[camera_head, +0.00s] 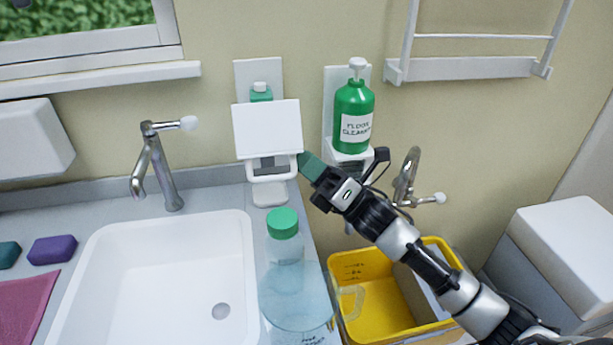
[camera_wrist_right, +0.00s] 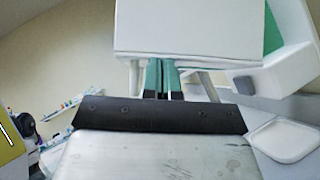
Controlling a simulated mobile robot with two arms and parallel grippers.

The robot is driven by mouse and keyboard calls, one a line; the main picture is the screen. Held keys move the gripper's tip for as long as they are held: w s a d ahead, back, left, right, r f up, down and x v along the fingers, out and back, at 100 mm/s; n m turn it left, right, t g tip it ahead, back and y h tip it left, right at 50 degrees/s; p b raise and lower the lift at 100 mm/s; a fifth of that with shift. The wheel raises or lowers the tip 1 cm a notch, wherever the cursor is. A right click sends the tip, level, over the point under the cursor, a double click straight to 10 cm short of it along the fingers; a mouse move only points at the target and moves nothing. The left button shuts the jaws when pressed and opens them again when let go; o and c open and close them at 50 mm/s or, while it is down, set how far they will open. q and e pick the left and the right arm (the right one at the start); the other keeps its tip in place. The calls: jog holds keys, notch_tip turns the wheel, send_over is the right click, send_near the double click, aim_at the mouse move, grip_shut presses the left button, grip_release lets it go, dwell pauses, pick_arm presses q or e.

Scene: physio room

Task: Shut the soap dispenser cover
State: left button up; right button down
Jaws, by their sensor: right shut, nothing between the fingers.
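The soap dispenser (camera_head: 272,175) is a white holder on the wall behind the sink's right end. Its white square cover (camera_head: 267,128) stands swung out in front of it, and a green bottle (camera_head: 261,94) shows behind the cover's top edge. My right gripper (camera_head: 306,161) has green fingertips, shut and empty, just right of the cover's lower right corner. In the right wrist view the cover (camera_wrist_right: 185,28) fills the top middle, and my fingertips (camera_wrist_right: 162,76) point up at its lower edge. I cannot tell if they touch it. My left gripper is out of view.
A green floor cleaner bottle (camera_head: 353,118) stands on a wall holder close to my right gripper. A clear bottle with a green cap (camera_head: 290,280) stands in front of the dispenser. A tap (camera_head: 155,165) and sink (camera_head: 165,270) lie left; a yellow bucket (camera_head: 375,290) is below right.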

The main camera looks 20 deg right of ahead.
jog(key=w+d+r+m+h+p, duration=0.1)
jog(key=w+r+m+h+p, duration=0.7)
jog(key=p, duration=0.8)
jog(key=m, duration=0.3)
jog(key=shift+w+d+r+h, duration=0.15)
jog(key=shift+w+d+h, duration=0.2)
jog(key=shift+w+h, duration=0.05)
jog(key=shift+r, duration=0.1)
jog(key=shift+d, duration=0.15)
